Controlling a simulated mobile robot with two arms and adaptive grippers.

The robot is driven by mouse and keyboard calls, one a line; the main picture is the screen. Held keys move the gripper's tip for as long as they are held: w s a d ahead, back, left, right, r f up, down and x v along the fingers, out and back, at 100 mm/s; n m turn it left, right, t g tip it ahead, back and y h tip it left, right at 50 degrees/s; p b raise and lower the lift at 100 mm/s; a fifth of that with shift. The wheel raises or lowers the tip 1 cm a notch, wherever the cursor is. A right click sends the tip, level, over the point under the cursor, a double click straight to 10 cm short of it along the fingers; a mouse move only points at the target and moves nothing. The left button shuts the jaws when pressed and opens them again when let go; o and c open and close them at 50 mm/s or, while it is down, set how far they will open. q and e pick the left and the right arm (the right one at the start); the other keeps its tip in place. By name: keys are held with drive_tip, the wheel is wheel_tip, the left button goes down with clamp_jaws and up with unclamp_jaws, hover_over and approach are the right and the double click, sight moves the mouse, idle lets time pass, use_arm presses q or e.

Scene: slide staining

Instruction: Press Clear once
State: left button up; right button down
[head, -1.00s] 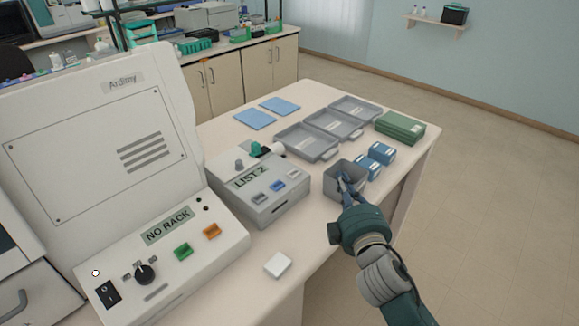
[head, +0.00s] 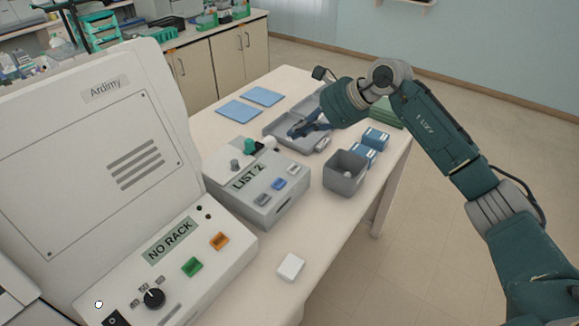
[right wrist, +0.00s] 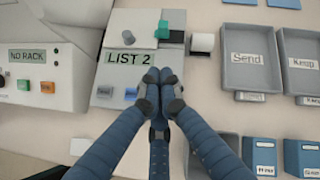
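The grey label device (head: 255,190) reads "LIST 2" and has a grey button (head: 262,200), a blue button (head: 279,184) and a white button (head: 292,169). I cannot read which is Clear. The device also shows in the right wrist view (right wrist: 128,75), with its grey button (right wrist: 104,92) and blue button (right wrist: 131,94); the white one seems hidden behind the fingers. My right gripper (head: 292,133) is raised, behind and to the right of the device in the head view. Its fingertips (right wrist: 159,76) are together with nothing between them. My left gripper is out of view.
A large white machine (head: 95,150) reading "NO RACK" stands at the left, with green and orange buttons. A grey bin (head: 345,176) and blue boxes (head: 374,138) are to the right. Grey trays (right wrist: 256,70) lie behind. A white block (head: 290,267) lies in front.

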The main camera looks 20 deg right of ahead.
drive_tip(key=b, duration=0.4)
hover_over(296, 169)
wheel_tip(296, 169, down, 8)
drive_tip(key=shift+r, duration=0.15)
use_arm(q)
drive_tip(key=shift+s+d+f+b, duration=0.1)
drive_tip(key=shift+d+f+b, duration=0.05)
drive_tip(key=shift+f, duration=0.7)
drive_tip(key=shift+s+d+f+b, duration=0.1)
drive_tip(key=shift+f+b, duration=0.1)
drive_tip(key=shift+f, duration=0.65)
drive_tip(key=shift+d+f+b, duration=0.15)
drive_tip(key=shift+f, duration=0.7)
use_arm(e)
drive_tip(key=shift+f, duration=0.65)
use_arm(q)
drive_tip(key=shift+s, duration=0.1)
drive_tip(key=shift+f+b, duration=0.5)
use_arm(e)
drive_tip(key=shift+f, duration=0.4)
